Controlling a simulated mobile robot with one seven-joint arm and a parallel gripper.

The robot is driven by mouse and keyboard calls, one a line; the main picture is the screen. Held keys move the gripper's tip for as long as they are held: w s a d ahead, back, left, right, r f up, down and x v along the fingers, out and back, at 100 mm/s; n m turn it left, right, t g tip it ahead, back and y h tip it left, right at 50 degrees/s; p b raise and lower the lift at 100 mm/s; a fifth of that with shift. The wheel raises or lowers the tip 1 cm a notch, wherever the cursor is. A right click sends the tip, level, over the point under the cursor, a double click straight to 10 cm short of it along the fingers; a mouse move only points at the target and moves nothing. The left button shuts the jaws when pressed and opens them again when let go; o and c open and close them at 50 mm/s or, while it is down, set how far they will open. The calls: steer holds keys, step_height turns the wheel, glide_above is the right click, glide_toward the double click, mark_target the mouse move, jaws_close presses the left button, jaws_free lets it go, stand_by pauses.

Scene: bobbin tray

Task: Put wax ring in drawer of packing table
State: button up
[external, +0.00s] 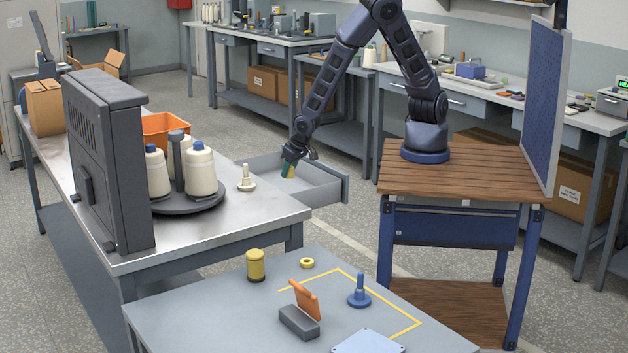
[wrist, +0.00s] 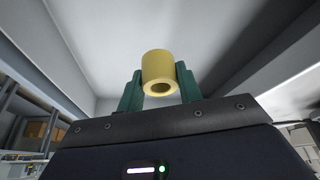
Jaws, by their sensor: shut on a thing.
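My gripper (external: 289,170) is shut on a pale yellow hollow cylinder, the wax ring (wrist: 160,72), held between its green fingers (wrist: 131,92). In the external view the wax ring (external: 291,172) shows as a small yellow patch at the fingertips. The drawer (external: 322,195) is grey and pulled open from the right side of the steel-topped table (external: 255,207), which I take for the packing table. My gripper points down over the open drawer, with the fingertips at about its rim. I cannot tell whether the ring touches the drawer's floor, and part of the drawer's inside is hidden.
A grey front table (external: 200,310) holds a yellow jar (external: 255,265), another small yellow ring (external: 307,263) and a blue peg (external: 359,290).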

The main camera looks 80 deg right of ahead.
steer(key=shift+f, duration=4.75)
steer(key=o, duration=1)
steer(key=shift+f, duration=0.1)
steer(key=shift+c, duration=0.2)
steer(key=v, duration=1.2)
steer(key=shift+r, duration=0.2)
